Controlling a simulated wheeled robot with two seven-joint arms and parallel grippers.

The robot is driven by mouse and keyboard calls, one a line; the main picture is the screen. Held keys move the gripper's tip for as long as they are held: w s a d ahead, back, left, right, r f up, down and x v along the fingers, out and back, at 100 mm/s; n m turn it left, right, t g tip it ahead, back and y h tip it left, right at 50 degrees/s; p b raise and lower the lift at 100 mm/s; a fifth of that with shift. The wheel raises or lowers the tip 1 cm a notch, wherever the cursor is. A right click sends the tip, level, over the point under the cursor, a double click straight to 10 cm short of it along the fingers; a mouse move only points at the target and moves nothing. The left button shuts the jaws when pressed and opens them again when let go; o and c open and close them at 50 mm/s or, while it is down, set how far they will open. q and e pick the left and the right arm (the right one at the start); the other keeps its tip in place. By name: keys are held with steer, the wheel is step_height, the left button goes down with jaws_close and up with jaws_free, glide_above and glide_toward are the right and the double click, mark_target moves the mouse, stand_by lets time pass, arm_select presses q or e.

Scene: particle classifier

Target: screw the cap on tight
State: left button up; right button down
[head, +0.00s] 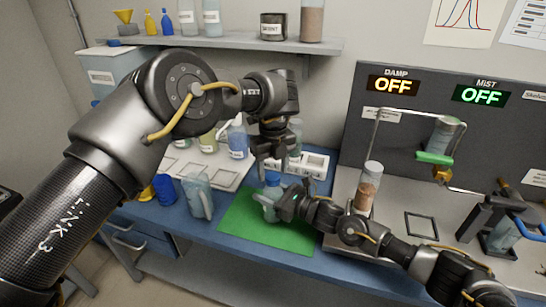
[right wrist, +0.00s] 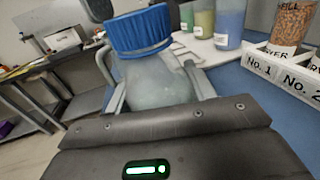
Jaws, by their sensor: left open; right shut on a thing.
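A translucent grey-green bottle (head: 268,197) with a ribbed blue cap (head: 272,179) stands over the green mat (head: 240,222). My right gripper (head: 277,203) is shut on the bottle body from the right. In the right wrist view its fingers flank the bottle (right wrist: 158,82), and the blue cap (right wrist: 140,33) sits on top, above the fingers. How tightly the cap is seated cannot be told. My left gripper (head: 268,163) points down above the cap, open and empty, with its fingertips close to the cap. The bottle's base is partly hidden by my right gripper.
A clear jug (head: 198,196) and a blue cup (head: 165,188) stand left of the mat. Several coloured bottles stand on a white tray (head: 222,172) behind. A white labelled rack (head: 316,163) is behind right. The classifier bench (head: 400,215) with a filled tube (head: 368,186) is right.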

arm_select(q)
steer(key=shift+f, duration=0.8)
steer(key=c, duration=1)
steer(key=o, duration=1.1)
steer(key=shift+o, duration=0.2)
steer(key=shift+r, duration=0.1)
step_height(320, 180, up, 7)
steer(key=shift+r, duration=0.2)
arm_select(e)
steer(key=shift+c, duration=2.2)
jaws_free()
